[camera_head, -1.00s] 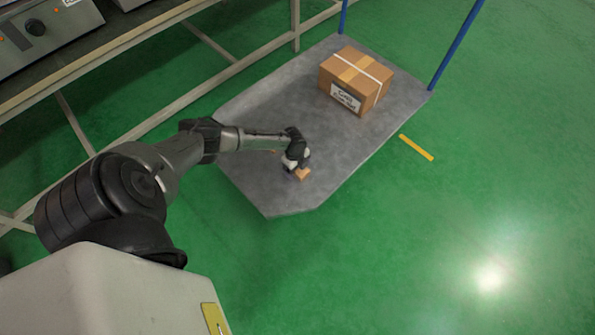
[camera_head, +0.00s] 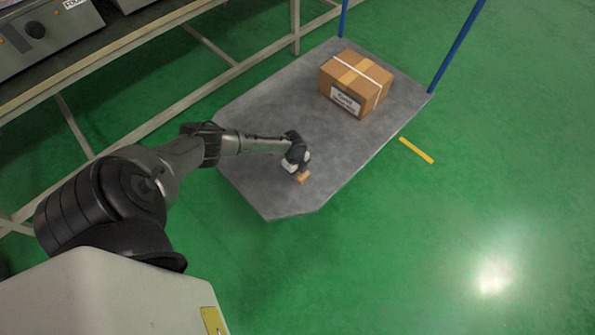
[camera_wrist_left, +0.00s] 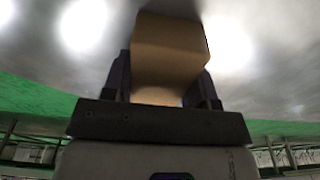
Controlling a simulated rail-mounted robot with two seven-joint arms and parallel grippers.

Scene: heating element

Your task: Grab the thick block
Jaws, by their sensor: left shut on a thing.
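The thick block is a small tan-brown block (camera_head: 302,178) at the near part of the grey cart platform (camera_head: 250,185). My left gripper (camera_head: 297,170) points down over it and is shut on it. In the left wrist view the block (camera_wrist_left: 168,50) sits between the two dark fingers of my left gripper (camera_wrist_left: 162,85), one finger on each side. Whether the block touches the platform or is just above it I cannot tell. My right gripper does not show.
A large taped cardboard box (camera_head: 356,80) stands at the far part of the platform, near the blue posts (camera_head: 458,45). A workbench with a metal frame (camera_head: 215,75) and grey appliances (camera_head: 45,35) lies at upper left. The green floor at right is open, with a yellow line (camera_head: 416,150).

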